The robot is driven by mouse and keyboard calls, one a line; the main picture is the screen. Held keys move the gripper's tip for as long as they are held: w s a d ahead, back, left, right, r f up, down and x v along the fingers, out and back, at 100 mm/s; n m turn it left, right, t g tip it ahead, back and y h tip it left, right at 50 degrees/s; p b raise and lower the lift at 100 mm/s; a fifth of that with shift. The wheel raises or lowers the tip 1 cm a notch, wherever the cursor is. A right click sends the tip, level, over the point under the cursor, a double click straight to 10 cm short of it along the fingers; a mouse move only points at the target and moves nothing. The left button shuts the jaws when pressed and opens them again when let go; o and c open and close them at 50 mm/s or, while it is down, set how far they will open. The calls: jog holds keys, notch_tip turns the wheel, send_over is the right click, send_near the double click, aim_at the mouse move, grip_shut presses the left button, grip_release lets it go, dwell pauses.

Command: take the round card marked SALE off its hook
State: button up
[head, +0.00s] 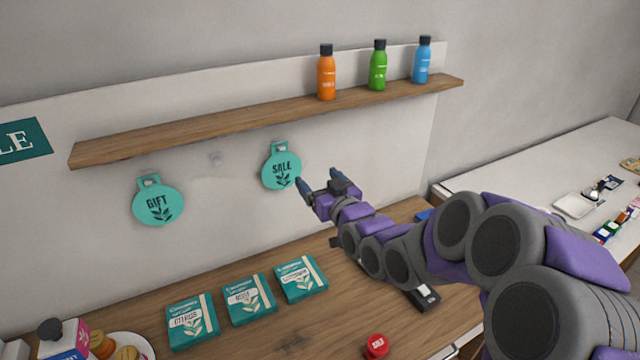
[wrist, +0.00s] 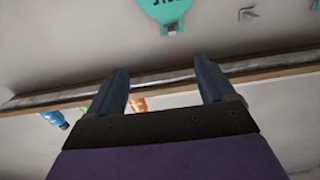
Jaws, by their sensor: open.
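The round teal card marked SALE (head: 281,169) hangs on the wall below the wooden shelf in the head view. It also shows at the top edge of the wrist view (wrist: 166,8), partly cut off, with its tab and hook toward the bottom. My gripper (head: 319,176) is open and empty, just right of the SALE card in the head view. In the wrist view its two fingers (wrist: 160,82) stand apart with nothing between them, and the card lies beyond their tips. I cannot tell the exact gap to the card.
A second teal card marked GIFT (head: 157,204) hangs to the left, with an empty hook (head: 215,158) between the cards. The wooden shelf (head: 200,127) above holds an orange bottle (head: 326,76), a green and a blue one. Teal packets (head: 249,299) lie on the counter below.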

send_near(283, 148)
jog(key=a+f, duration=0.2)
jog(key=w+b, duration=0.2)
jog(key=w, duration=0.8)
jog(key=shift+a+r, duration=0.45)
jog(key=shift+a+f, duration=0.15)
jog(key=shift+a, duration=1.1)
jog(key=c, duration=0.6)
jog(key=shift+d, duration=0.95)
jog(key=c, duration=0.5)
jog(key=shift+a+r+p, duration=0.35)
jog(key=shift+a+p, duration=0.1)
jog(key=shift+a, duration=0.2)
jog(key=shift+d, duration=0.5)
